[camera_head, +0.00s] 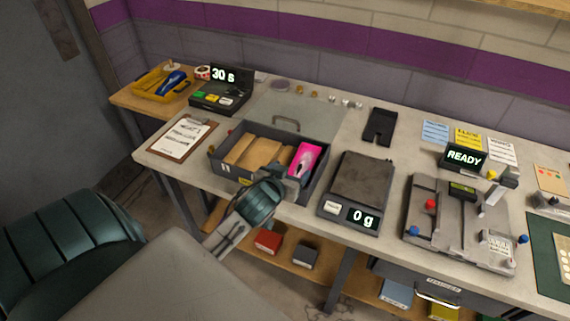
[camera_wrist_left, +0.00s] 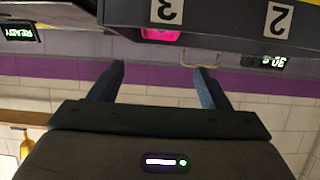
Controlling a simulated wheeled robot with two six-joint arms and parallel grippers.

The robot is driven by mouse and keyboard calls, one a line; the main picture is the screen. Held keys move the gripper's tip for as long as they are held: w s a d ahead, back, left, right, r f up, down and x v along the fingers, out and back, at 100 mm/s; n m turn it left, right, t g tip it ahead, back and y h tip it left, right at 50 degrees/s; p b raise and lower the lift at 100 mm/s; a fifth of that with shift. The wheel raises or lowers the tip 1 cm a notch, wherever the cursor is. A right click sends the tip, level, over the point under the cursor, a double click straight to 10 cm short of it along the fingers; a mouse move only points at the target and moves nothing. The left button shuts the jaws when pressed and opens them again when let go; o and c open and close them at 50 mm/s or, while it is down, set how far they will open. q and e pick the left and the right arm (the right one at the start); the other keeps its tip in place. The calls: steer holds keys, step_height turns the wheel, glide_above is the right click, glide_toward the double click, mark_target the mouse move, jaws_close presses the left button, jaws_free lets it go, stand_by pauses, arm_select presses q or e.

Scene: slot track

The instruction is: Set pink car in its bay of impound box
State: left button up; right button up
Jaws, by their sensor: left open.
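The pink car (camera_head: 309,156) sits in the right-hand compartment of the dark impound box (camera_head: 230,178). Its far end leans up, and part of it shows past the box rim in the left wrist view (camera_wrist_left: 160,36). My left gripper (camera_head: 291,183) is at the box's front right corner, close to the pink car. In the upside-down left wrist view its two fingers (camera_wrist_left: 158,80) are spread, with nothing between them. The box's front wall there carries labels 3 and 2. The arm hides part of that wall in the head view. My right gripper is out of view.
Brown blocks (camera_head: 255,152) fill the box's other compartments. A scale (camera_head: 361,180) reading 0 g stands just right of the box, and a clipboard (camera_head: 183,137) lies left. A timer box (camera_head: 221,91) is behind. A grey track fixture (camera_head: 460,222) stands farther right.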

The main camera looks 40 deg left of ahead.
arm_select(q)
steer(key=shift+v, duration=1.55)
